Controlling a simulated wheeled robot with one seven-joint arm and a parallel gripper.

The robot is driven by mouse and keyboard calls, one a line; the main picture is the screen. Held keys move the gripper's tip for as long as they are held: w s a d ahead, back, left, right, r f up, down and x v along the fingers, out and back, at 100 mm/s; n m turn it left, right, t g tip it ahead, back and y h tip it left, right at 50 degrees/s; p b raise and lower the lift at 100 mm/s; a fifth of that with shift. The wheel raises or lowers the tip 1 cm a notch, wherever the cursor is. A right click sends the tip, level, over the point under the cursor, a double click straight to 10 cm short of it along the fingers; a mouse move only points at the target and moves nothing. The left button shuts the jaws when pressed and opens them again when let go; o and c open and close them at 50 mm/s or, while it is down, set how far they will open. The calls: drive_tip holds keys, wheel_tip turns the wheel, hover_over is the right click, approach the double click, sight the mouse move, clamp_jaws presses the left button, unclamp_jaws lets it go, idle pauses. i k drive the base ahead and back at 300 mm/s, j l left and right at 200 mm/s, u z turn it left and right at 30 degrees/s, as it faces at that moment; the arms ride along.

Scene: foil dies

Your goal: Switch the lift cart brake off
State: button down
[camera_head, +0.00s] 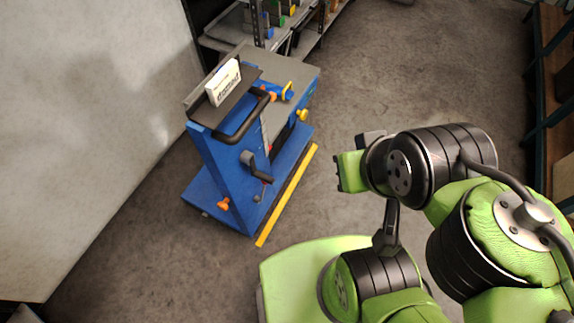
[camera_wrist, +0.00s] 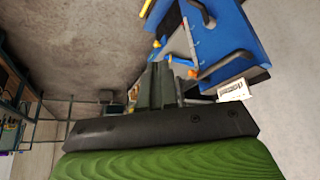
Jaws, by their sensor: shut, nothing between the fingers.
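The blue lift cart (camera_head: 222,166) stands on the floor left of my arm, with a grey top plate (camera_head: 290,69), a black push handle (camera_head: 243,128) and a black crank (camera_head: 256,168). A small orange pedal-like part (camera_head: 223,204) sits low on its near end. An orange part (camera_head: 271,96) shows by the handle. Neither is clearly marked as the brake, and its setting cannot be read. In the wrist view the cart (camera_wrist: 226,40) is at upper right. My gripper (camera_wrist: 157,84) is shut and empty, apart from the cart; its fingertips are unclear in the head view.
A white labelled box (camera_head: 222,83) lies in the dark tray at the cart's handle end. A yellow strip (camera_head: 287,195) runs along the cart's right side. Shelving (camera_head: 262,30) stands behind, a pale wall (camera_head: 90,130) at left.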

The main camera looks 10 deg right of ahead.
sight(263, 190)
drive_tip(key=i+l+u, duration=0.3)
drive_tip(key=l+u, duration=0.25)
drive_tip(key=i+l+u, duration=0.15)
drive_tip(key=l+u, duration=0.15)
drive_tip(key=l, duration=0.2)
drive_tip(key=l+u, duration=0.25)
drive_tip(key=l, duration=0.15)
drive_tip(key=i+l+u, duration=0.1)
drive_tip(key=l+u, duration=0.2)
drive_tip(key=i+l+u, duration=0.3)
drive_tip(key=j, duration=0.35)
drive_tip(key=i+j, duration=0.15)
drive_tip(key=j, duration=0.2)
